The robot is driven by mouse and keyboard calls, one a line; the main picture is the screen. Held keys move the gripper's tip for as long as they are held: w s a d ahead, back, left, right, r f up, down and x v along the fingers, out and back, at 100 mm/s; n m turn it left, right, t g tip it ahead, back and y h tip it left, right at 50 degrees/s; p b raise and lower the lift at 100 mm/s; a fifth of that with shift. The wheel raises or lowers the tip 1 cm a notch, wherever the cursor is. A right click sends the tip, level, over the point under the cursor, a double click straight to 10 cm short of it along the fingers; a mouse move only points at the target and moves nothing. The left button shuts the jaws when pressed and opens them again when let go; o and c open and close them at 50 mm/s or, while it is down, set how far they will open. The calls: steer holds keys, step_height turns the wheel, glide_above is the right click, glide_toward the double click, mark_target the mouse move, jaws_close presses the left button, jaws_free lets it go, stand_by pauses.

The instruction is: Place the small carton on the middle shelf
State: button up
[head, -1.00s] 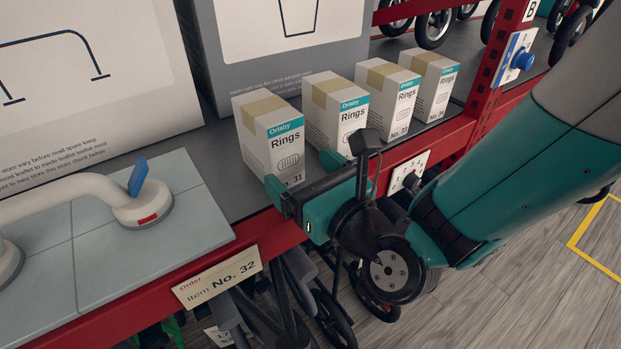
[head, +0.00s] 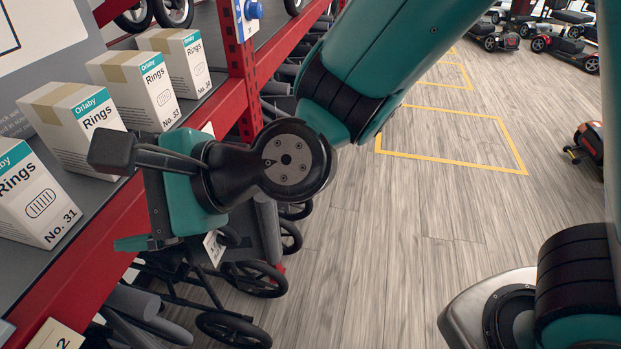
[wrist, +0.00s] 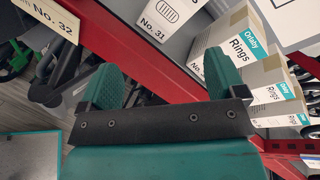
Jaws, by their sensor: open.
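Several small white cartons with teal "Orlaby Rings" bands and tan tape stand in a row on a grey shelf (head: 15,262) with a red front edge. The nearest carton (head: 38,205) reads No. 31; behind it are a second carton (head: 72,128), one marked No. 33 (head: 138,88) and a far one (head: 185,62). My gripper (head: 132,240) is in front of the red edge. The wrist view shows its two teal fingers (wrist: 162,78) spread and empty, with the No. 31 carton (wrist: 168,14) and the second carton (wrist: 240,52) beyond them. I cannot tell which shelf is the middle one.
Wheeled items (head: 235,330) stand under the cartons' shelf. The wooden floor (head: 370,250) to the right is open, with yellow markings (head: 450,157).

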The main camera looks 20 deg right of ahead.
steer(key=s+d+n+g+h, duration=0.1)
steer(key=s+d+n+h, duration=0.1)
steer(key=d+n, duration=0.4)
steer(key=s+d+n+g+h, duration=0.2)
steer(key=d+n+h, duration=0.3)
steer(key=d, duration=0.5)
steer(key=s+d+n+g+h, duration=0.1)
steer(key=s+d+n+h, duration=0.1)
steer(key=d+n, duration=0.6)
steer(key=shift+s+d+f+n+h, duration=0.15)
steer(key=shift+s+n+h, duration=0.2)
steer(key=shift+h, duration=0.35)
steer(key=shift+c, duration=0.2)
